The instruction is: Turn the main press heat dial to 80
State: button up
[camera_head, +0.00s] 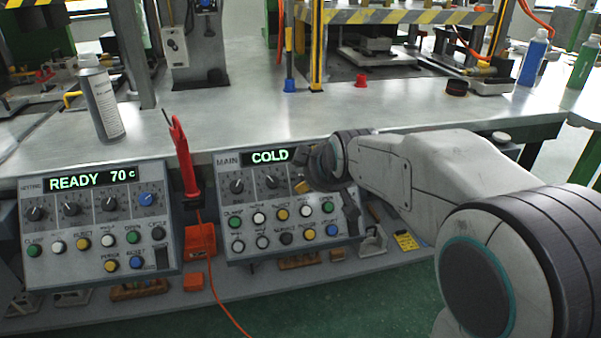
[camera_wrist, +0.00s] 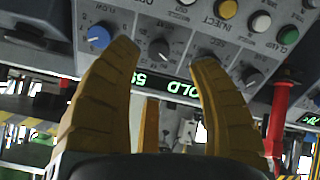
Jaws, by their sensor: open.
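The main press panel (camera_head: 290,240) stands at the front edge of the bench, with a row of dials under a display (camera_head: 268,157) reading COLD. My arm hides the display's right end in the head view. The wrist view shows the panel upside down; its display (camera_wrist: 160,80) is partly behind my fingers, its digits unclear. A blue dial (camera_wrist: 98,37) lies just beyond my left finger, and a black dial (camera_wrist: 158,49) shows between the fingertips. My gripper (camera_wrist: 166,56) is open and empty in front of the dials; contact cannot be told.
Coloured buttons (camera_head: 281,214) sit below the main dials. A second panel (camera_head: 95,225) at left reads READY 70 c. A red-handled tool (camera_head: 184,155) stands between the panels. A spray can (camera_head: 101,103) stands on the bench behind.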

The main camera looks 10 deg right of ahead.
jog(key=shift+w+r+b+x, duration=0.1)
jog(key=shift+b+x, duration=0.45)
jog(key=shift+x, duration=1.55)
jog(key=shift+w+r+b+x, duration=0.15)
jog(key=shift+b+x, duration=0.35)
jog(key=shift+x, duration=1.55)
jog(key=shift+o, duration=0.2)
jog(key=shift+s, duration=0.1)
grip_shut()
